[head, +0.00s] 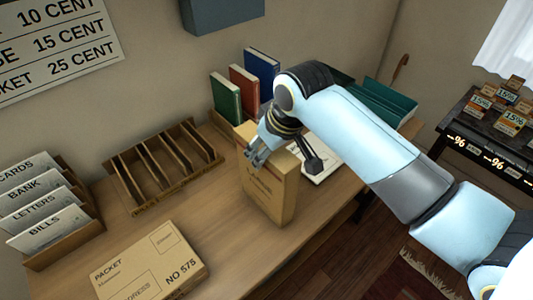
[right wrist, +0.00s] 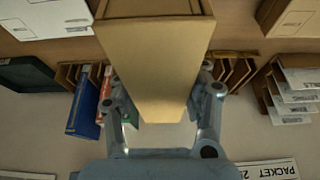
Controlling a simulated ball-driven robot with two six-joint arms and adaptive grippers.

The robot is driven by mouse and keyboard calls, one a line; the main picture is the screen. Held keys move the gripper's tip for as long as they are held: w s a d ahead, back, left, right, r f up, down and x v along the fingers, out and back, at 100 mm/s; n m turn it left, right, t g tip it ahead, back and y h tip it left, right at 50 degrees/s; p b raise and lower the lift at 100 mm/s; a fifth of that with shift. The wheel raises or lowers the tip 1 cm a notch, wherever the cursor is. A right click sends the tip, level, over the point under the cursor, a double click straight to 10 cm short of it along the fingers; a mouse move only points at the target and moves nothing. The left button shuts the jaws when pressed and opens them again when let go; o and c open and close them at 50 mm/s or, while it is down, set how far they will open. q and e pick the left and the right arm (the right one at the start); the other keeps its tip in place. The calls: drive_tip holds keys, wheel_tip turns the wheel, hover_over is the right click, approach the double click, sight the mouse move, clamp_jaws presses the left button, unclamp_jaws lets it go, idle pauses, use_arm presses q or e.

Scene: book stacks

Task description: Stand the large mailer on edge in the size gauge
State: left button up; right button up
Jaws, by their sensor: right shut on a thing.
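The large mailer, a tan carton with print on its front (head: 270,187), is upright in my right gripper (head: 257,152), near the table's front edge. The gripper's fingers are shut on its upper part. In the right wrist view the carton (right wrist: 155,70) fills the middle between the two fingers of the gripper (right wrist: 160,110). I cannot tell whether its bottom touches the table. The slotted wooden rack (head: 137,207), apparently the size gauge, stands to the left of the carton. Its slots look empty. It shows partly behind the carton in the right wrist view (right wrist: 237,72). My left gripper is out of view.
A flat packet marked NO 575 (head: 150,268) lies at the front left. A card sorter (head: 85,232) stands at the far left. Green (head: 226,98), red (head: 243,88) and blue (head: 262,75) books stand at the back.

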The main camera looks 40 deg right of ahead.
clamp_jaws()
drive_tip(key=shift+r, duration=0.15)
